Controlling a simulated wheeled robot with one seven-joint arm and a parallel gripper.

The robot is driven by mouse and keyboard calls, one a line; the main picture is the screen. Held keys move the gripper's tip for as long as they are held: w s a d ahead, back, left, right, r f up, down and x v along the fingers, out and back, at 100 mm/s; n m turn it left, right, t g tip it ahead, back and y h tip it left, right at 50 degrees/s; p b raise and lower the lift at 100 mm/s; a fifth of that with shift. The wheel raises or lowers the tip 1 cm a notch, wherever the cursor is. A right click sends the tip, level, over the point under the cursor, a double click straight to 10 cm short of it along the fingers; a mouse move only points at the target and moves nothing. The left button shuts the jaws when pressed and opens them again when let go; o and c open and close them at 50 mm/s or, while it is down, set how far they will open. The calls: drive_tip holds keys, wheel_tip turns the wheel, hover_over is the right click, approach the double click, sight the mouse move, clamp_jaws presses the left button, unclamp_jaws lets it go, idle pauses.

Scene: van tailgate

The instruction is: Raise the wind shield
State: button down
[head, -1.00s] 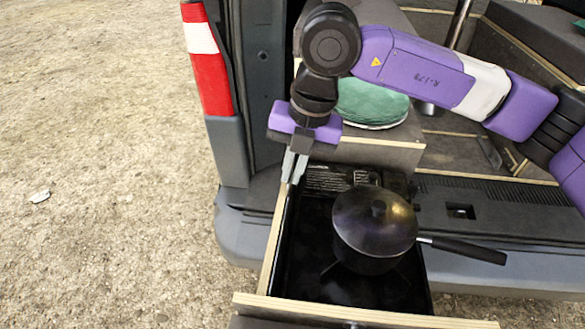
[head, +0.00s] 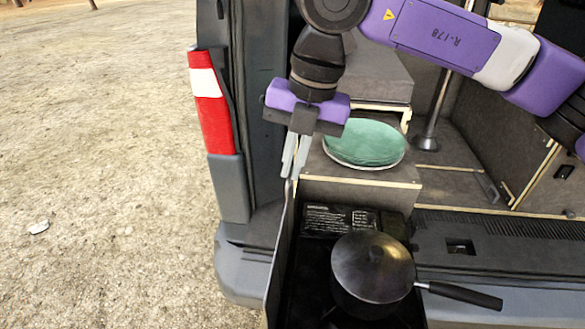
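The wind shield (head: 279,262) is a thin dark panel standing up along the left side of the drawer. It is seen nearly edge-on, and its lower part runs out of the picture. My gripper (head: 292,174) points down at the panel's far upper corner. Its two grey fingers are close together, with the panel's edge between their tips. A black stove (head: 331,221) with a printed label sits in the drawer. A dark lidded pot (head: 371,274) stands on it, its handle pointing right.
The van's bumper (head: 243,262) and red-white tail light (head: 208,105) are at left. Open gravel lies farther left. A metal post (head: 434,105) stands behind.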

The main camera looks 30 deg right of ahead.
drive_tip(key=shift+r, duration=0.1)
drive_tip(key=c, duration=1.6)
unclamp_jaws()
drive_tip(key=shift+o, duration=0.2)
wheel_tip(320, 180, up, 8)
drive_tip(key=d, duration=0.1)
drive_tip(key=shift+s+f+b, duration=0.25)
drive_tip(key=shift+s+b, duration=0.1)
drive_tip(key=shift+s, duration=0.1)
drive_tip(key=shift+d, duration=0.1)
